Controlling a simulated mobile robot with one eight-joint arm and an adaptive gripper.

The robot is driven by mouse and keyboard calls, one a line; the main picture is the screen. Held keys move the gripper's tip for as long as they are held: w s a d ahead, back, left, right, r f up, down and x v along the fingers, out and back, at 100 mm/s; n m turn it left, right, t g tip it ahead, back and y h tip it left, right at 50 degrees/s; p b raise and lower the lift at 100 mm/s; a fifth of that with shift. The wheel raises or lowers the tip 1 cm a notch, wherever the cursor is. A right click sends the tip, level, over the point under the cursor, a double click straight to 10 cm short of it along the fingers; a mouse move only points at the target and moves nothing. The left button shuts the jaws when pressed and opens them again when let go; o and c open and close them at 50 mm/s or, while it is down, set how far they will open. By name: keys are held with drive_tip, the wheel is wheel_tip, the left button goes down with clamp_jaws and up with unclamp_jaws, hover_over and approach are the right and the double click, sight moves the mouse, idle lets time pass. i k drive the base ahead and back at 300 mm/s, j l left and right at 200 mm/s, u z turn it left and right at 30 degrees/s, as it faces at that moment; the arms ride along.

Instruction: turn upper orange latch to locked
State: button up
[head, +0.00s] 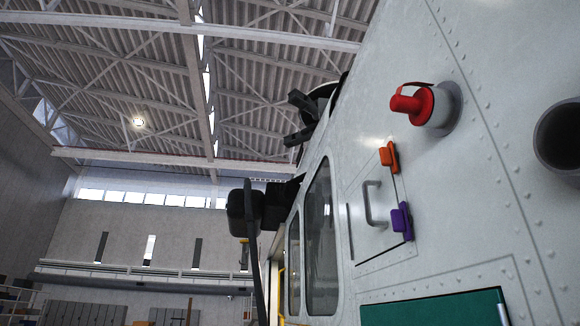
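The upper orange latch (389,156) sits at the upper right edge of a small hatch panel (368,236) on the grey helicopter side. A short block sticks out from its flat orange plate; I cannot tell from here whether it is locked. A purple latch (402,221) sits lower on the same edge. A grey bar handle (371,204) stands between them, slightly left. The panel looks flush with the skin. I cannot make out my gripper in this view, and nothing is seen touching the orange latch.
A red capped fitting (411,104) sticks out above the latches. A dark round pipe opening (559,142) is at the right edge. A green panel (434,309) lies below. Dark projecting parts (245,209) stand left of the windows (319,240). Open hangar space lies left.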

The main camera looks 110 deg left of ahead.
sight(389, 157)
drive_tip(key=j+u, duration=0.1)
drive_tip(key=u, duration=3)
